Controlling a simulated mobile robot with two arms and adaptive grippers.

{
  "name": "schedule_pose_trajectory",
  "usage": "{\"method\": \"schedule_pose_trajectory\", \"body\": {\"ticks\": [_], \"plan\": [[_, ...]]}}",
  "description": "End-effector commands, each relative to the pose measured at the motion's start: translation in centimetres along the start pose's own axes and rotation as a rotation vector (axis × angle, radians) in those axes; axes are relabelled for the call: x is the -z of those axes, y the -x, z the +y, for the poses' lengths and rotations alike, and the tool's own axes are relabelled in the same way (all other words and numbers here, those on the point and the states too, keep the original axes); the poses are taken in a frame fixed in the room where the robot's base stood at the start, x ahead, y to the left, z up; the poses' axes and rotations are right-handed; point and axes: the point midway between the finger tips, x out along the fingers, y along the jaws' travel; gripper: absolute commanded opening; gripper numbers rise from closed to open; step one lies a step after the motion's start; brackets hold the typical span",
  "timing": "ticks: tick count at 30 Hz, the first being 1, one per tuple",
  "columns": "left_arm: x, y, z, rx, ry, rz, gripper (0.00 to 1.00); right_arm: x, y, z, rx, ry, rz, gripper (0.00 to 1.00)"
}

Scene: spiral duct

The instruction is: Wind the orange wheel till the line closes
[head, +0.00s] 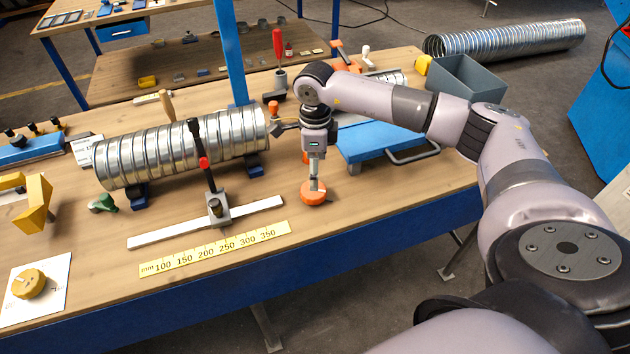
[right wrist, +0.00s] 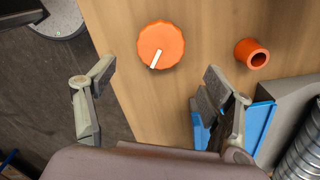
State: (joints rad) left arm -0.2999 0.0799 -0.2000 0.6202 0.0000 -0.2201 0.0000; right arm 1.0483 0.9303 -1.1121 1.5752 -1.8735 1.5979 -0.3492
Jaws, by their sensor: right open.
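The orange wheel (head: 313,197) lies on the wooden bench top near its front edge. In the right wrist view, the orange wheel (right wrist: 170,40) is round with a ribbed rim. A white line on it runs from near the centre to the rim at lower left. My right gripper (head: 317,178) points down just over the wheel in the head view. In the right wrist view, my right gripper (right wrist: 158,78) is open and empty, its fingers wide apart. The wheel shows ahead of the gap between them. My left gripper is not in view.
A ribbed metal duct (head: 180,150) lies on blue supports, left of my right arm. A clamp bar (head: 150,240) and a yellow ruler (head: 215,248) lie left of the wheel. A blue case (head: 380,145) is behind right. A hollow orange cylinder (right wrist: 252,54) stands near the wheel.

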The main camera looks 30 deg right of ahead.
Motion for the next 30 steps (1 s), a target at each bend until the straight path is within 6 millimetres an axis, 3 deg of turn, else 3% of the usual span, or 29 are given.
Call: {"method": "schedule_pose_trajectory", "body": {"ticks": [6, 12, 23, 30], "plan": [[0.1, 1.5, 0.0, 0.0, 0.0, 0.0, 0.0, 0.1, -4.1, 0.1, -0.002, 0.0, 0.003, 0.76], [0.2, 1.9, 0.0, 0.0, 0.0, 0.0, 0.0, 0.0, -6.3, 0.0, 0.0, 0.001, 0.0, 0.76], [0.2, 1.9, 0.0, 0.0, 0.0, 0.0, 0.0, 0.0, -6.9, 0.0, 0.0, 0.001, -0.001, 0.76], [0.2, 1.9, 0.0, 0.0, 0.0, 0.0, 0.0, 0.0, -6.8, 0.0, 0.0, 0.001, -0.001, 0.59]]}}
